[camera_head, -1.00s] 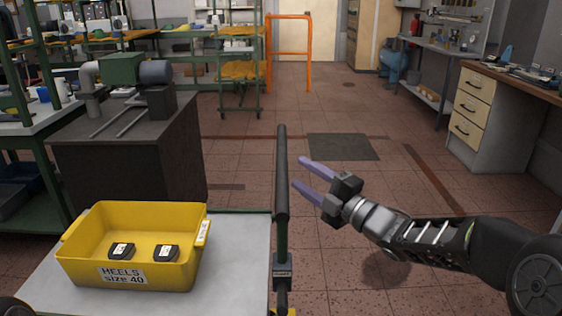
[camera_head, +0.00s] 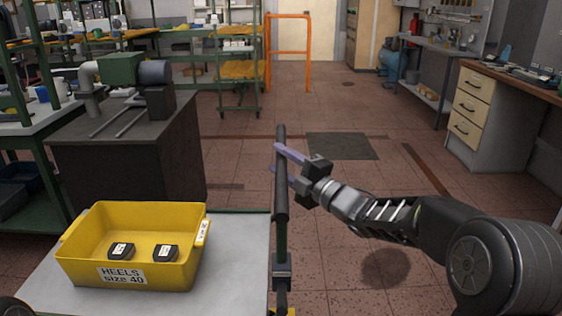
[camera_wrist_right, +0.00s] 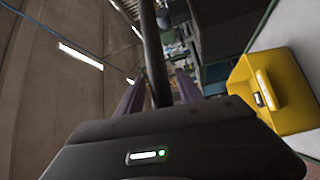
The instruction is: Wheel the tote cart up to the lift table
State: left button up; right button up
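The tote cart has a pale grey deck (camera_head: 235,265) at the lower left of the head view, with a dark upright handle bar (camera_head: 282,215) at its right edge. A yellow tote (camera_head: 130,240) labelled "HEELS size 40" stands on the deck and holds two dark heel blocks. My right gripper (camera_head: 281,160) is at the upper part of the handle bar, its purple fingers on either side of it. In the right wrist view the bar (camera_wrist_right: 152,50) passes between the fingers, with gaps showing. My left gripper is out of view. I cannot identify the lift table.
A dark cabinet (camera_head: 130,160) carrying a green machine stands just beyond the cart. A wooden-topped drawer bench (camera_head: 485,120) is at the right. An orange frame (camera_head: 290,50) and a green rack (camera_head: 240,70) stand farther back. The middle floor is open, with a dark mat (camera_head: 342,146).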

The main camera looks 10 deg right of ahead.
grip_shut()
dwell(1.2)
